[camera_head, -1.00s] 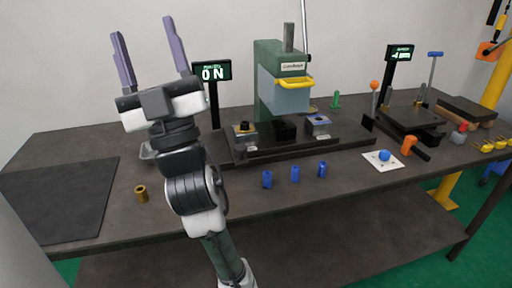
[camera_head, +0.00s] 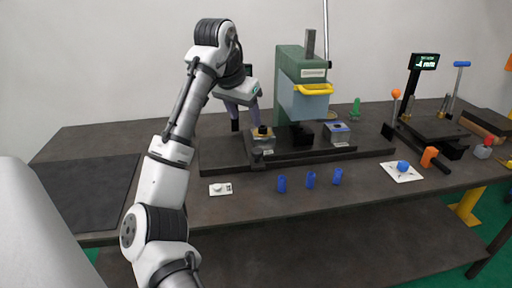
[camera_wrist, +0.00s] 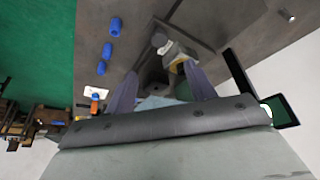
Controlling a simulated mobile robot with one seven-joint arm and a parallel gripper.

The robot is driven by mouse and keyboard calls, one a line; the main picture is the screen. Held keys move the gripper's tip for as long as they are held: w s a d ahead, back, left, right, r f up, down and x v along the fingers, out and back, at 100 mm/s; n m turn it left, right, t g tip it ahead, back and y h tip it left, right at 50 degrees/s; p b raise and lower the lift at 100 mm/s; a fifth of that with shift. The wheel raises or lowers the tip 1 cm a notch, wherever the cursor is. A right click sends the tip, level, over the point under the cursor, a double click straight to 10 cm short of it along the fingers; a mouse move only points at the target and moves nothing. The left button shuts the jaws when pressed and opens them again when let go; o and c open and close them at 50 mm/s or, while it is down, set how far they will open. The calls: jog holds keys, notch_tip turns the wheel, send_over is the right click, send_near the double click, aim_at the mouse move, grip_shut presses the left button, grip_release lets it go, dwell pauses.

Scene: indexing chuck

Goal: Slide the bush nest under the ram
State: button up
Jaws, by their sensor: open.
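The bush nest (camera_head: 263,142), a grey block with a brass ring and dark top, sits at the left of the black slide rail (camera_head: 225,155). The ram (camera_head: 301,127) of the green press (camera_head: 290,75) hangs to its right, over a dark block. My gripper (camera_head: 246,122) is open, pointing down just left of and behind the nest; contact cannot be told. In the wrist view my two purple fingers (camera_wrist: 162,92) are spread, with the nest (camera_wrist: 177,58) beyond them.
A second nest (camera_head: 337,134) with a blue top stands right of the ram. Several blue cylinders (camera_head: 310,180) and a white card (camera_head: 220,189) are in front of the rail. A dark mat (camera_head: 80,190) lies at left. A lever fixture (camera_head: 430,125) stands at right.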

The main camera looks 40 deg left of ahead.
aim_at(257, 150)
jog(key=p+x, duration=0.1)
jog(key=x, duration=1.2)
jog(key=shift+f, duration=0.35)
jog(key=shift+w, duration=0.1)
grip_shut()
